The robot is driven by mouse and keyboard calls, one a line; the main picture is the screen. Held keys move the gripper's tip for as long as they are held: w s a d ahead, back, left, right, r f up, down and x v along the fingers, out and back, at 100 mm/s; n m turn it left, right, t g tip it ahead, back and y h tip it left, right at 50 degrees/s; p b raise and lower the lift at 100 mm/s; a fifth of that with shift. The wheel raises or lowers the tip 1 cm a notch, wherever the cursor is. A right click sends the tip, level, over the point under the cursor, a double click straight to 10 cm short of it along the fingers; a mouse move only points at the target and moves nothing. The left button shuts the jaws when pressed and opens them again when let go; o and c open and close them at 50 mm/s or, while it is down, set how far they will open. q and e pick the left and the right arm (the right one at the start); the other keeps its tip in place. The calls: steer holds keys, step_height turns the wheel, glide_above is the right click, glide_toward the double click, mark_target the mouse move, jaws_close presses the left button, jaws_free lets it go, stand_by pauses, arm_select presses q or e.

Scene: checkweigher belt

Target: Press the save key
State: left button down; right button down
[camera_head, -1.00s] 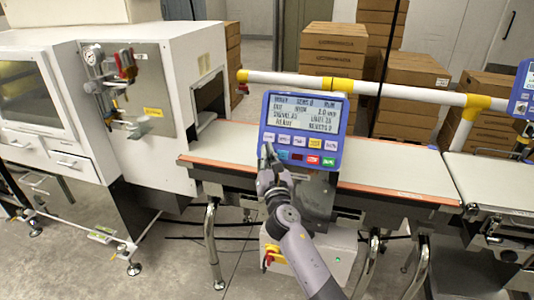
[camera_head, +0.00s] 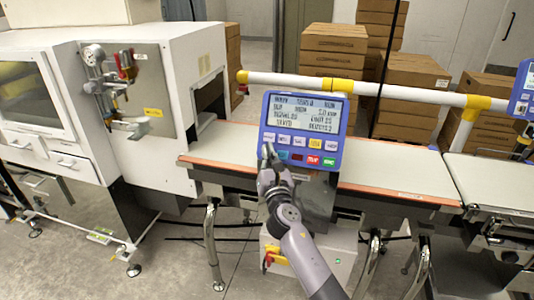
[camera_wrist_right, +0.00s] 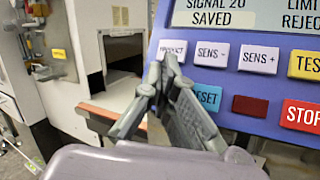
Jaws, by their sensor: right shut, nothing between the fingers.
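The blue control panel (camera_head: 303,130) stands in front of the belt with a lit display (camera_head: 304,111) and two rows of keys. In the right wrist view the display's bottom line reads SAVED (camera_wrist_right: 211,18). My right gripper (camera_head: 267,149) is shut and empty, at the lower left of the keys. Its fingertips (camera_wrist_right: 166,57) overlap the PRODUCT key (camera_wrist_right: 172,47). The bottom-row place left of the RESET key (camera_wrist_right: 207,97) is hidden behind the fingers. No key marked save is visible. I cannot tell whether the fingertips touch the panel. My left gripper is not in view.
Right of RESET are a dark red key (camera_wrist_right: 249,106) and the red STOP key (camera_wrist_right: 302,115); a green key (camera_head: 329,162) ends the row. The conveyor belt (camera_head: 395,171) runs behind the panel. A white machine (camera_head: 170,165) stands left, a white rail (camera_head: 400,92) behind.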

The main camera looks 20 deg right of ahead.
steer(key=shift+s+a+r+p, duration=0.3)
steer(key=shift+s+a+p, duration=0.15)
steer(key=shift+s, duration=0.15)
steer(key=shift+s+a+r+p, duration=0.4)
steer(key=shift+s+p, duration=0.15)
steer(key=shift+s, duration=0.05)
steer(key=shift+s+a+r+p, duration=0.4)
steer(key=shift+s+p, duration=0.1)
steer(key=shift+s, duration=0.1)
steer(key=shift+s+a+r+p, duration=0.35)
steer(key=shift+s+a+p, duration=0.05)
steer(key=shift+s+p, duration=0.2)
steer(key=s+a+r+p, duration=0.2)
steer(key=s+a+p, duration=0.1)
steer(key=s, duration=0.1)
steer(key=shift+s+r, duration=0.25)
steer(key=shift+r, duration=0.1)
